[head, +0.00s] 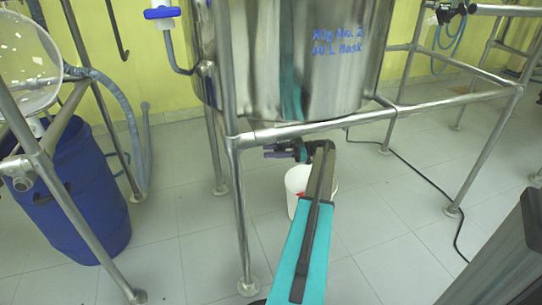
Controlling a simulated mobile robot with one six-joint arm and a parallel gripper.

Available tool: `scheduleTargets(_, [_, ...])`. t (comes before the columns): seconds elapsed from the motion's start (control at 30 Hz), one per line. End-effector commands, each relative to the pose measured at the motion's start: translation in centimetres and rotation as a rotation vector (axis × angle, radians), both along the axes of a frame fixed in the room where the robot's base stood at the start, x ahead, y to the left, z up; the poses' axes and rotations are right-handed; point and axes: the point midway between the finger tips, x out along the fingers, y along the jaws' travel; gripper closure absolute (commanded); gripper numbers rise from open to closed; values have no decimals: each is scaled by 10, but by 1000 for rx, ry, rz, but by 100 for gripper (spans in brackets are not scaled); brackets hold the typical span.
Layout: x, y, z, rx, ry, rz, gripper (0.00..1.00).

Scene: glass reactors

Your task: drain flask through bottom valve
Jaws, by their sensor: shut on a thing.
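The steel flask vessel (300,60), marked "Rig No. 2 40 L flask", hangs in a tubular frame at the upper middle. Below its bottom, behind the front frame bar, the bottom valve (281,151) shows small and dark with a bluish-purple part. My arm reaches in from the lower right, and my gripper (303,149) is at the valve, shut on it. The fingertips and valve handle are small and partly hidden, so I cannot tell the handle's angle. A white bucket (293,184) stands on the floor below, partly hidden by my arm. No liquid stream is visible.
The frame's front bar (300,130) and front leg (241,220) are close to my arm. A blue barrel (75,200) and a grey hose (130,125) are at the left. A black cable (425,180) lies on the right floor. Open tile lies between the frames.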

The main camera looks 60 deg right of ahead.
Motion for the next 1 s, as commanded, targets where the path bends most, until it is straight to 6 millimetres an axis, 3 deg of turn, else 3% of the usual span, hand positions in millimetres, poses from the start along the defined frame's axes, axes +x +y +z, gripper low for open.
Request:
scheduleTargets(0.03, [-4,4,-7,4,6,16,81])
scheduleTargets(1.0, [-4,4,-5,-1,7,77,81])
